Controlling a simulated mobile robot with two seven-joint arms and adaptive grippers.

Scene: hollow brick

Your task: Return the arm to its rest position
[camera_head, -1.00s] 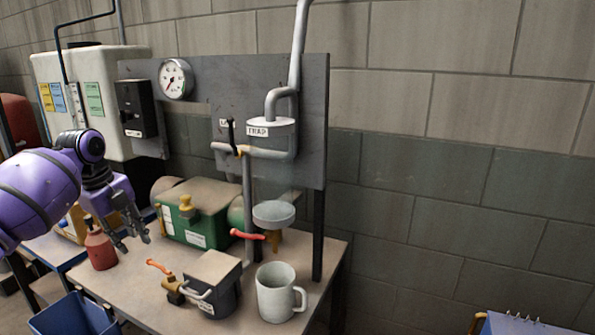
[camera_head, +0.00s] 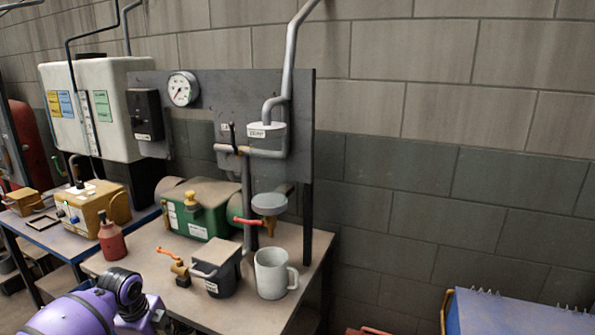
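My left arm is purple and shows only at the bottom left of the head view, low in front of the table (camera_head: 150,262). Its wrist and the base of the gripper show at the bottom edge. The fingers are cut off by the frame, so I cannot see whether they are open or shut. My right arm and gripper are not in view.
A panel with a gauge (camera_head: 183,89) stands behind. A blue ridged bench (camera_head: 515,312) is at lower right.

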